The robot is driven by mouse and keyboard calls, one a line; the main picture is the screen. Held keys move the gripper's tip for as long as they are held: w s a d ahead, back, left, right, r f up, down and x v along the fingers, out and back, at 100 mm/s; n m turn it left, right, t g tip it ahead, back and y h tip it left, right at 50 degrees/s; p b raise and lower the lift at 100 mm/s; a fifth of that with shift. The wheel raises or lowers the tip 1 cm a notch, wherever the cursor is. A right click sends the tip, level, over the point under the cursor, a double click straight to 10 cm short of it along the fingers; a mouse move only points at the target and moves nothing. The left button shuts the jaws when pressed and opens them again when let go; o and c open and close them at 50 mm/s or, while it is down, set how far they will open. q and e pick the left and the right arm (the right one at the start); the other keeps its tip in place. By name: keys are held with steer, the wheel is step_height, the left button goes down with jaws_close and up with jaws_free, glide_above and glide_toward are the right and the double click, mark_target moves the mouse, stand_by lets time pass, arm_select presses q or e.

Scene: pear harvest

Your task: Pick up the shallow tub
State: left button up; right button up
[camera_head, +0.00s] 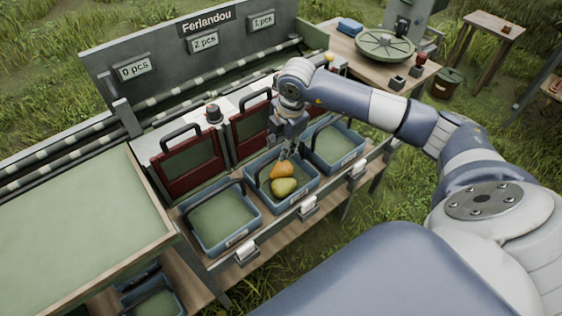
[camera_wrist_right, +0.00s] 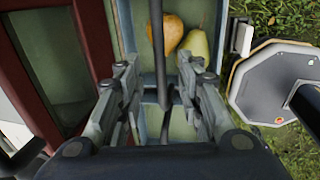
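Three blue shallow tubs with dark handles stand in a row on the bench: a left one (camera_head: 224,216) and a right one (camera_head: 335,148), both with no fruit visible, and a middle one (camera_head: 297,201) holding an orange pear (camera_head: 282,170) and a yellow-green pear (camera_head: 284,187). My right gripper (camera_head: 286,152) points down over the middle tub. In the right wrist view my right gripper (camera_wrist_right: 160,88) has its fingers apart, with the tub's dark handle (camera_wrist_right: 157,45) running between them. Both pears lie beyond the fingers there. My left gripper is out of view.
Dark red panels with handles (camera_head: 188,165) stand close behind the tubs. A counter sign (camera_head: 135,69) is on the back wall. A green-topped table (camera_head: 70,220) is at left. A round green scale dish (camera_head: 385,44) stands at the back right. More tubs (camera_head: 152,300) sit below.

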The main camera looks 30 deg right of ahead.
steer(key=shift+w+d+f+p, duration=0.1)
steer(key=shift+w+f+p, duration=0.1)
steer(key=shift+f, duration=0.7)
steer(key=shift+w+d+f+p, duration=0.1)
steer(key=shift+w+f+p, duration=0.05)
steer(key=shift+f, duration=0.7)
steer(key=shift+w+d+f+p, duration=0.1)
steer(key=shift+w+f+p, duration=0.1)
steer(key=shift+f, duration=0.7)
jaws_close()
steer(key=shift+r, duration=0.1)
